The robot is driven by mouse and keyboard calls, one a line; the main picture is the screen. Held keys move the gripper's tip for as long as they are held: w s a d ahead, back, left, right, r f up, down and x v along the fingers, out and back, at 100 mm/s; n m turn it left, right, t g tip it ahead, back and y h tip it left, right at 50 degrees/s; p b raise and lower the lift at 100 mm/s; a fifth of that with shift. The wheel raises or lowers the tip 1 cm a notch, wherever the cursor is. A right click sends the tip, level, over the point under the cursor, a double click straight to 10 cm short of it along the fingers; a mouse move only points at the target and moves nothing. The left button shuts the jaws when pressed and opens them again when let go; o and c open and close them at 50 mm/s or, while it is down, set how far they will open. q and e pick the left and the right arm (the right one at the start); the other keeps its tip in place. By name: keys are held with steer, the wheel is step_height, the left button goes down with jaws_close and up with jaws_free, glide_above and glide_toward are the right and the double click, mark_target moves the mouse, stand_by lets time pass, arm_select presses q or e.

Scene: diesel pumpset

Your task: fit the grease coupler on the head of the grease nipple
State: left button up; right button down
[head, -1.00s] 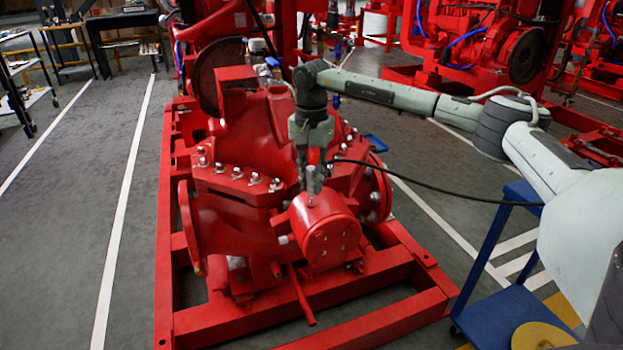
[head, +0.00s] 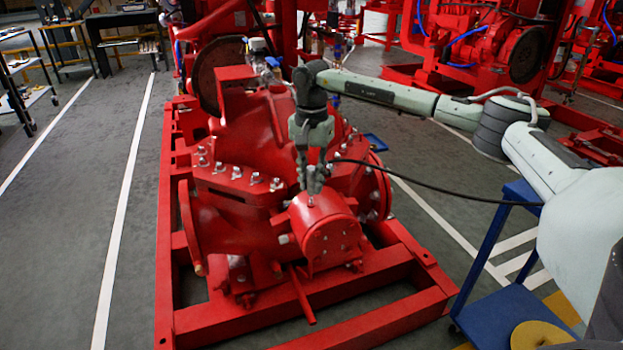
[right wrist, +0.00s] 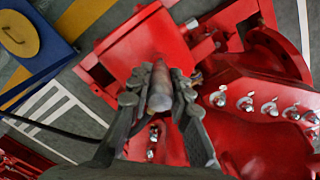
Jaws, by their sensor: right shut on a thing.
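My right gripper (head: 313,184) points down over the red bearing housing (head: 330,236) at the front of the pump. It is shut on the grease coupler (right wrist: 160,86), a grey-silver cylinder with a black hose leading off to one side. In the right wrist view the gripper's fingers (right wrist: 158,98) flank the coupler, which points at the red housing. In the head view a small silver piece (head: 311,201) shows just under the fingertips on top of the housing. I cannot tell whether it is the grease nipple or the coupler's tip, nor whether they touch. My left gripper is out of view.
The black hose (head: 440,184) runs right toward a blue trolley (head: 505,305) bearing a yellow disc (head: 543,336). Bolts (head: 236,173) line the pump flange beside the gripper. The red base frame (head: 395,318) surrounds the pump.

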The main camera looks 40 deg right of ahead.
mark_target(312, 167)
stand_by(0.3)
steer(key=shift+f+b, duration=0.8)
steer(key=shift+f, duration=0.7)
steer(key=c, duration=1.3)
jaws_free()
step_height(312, 167, up, 12)
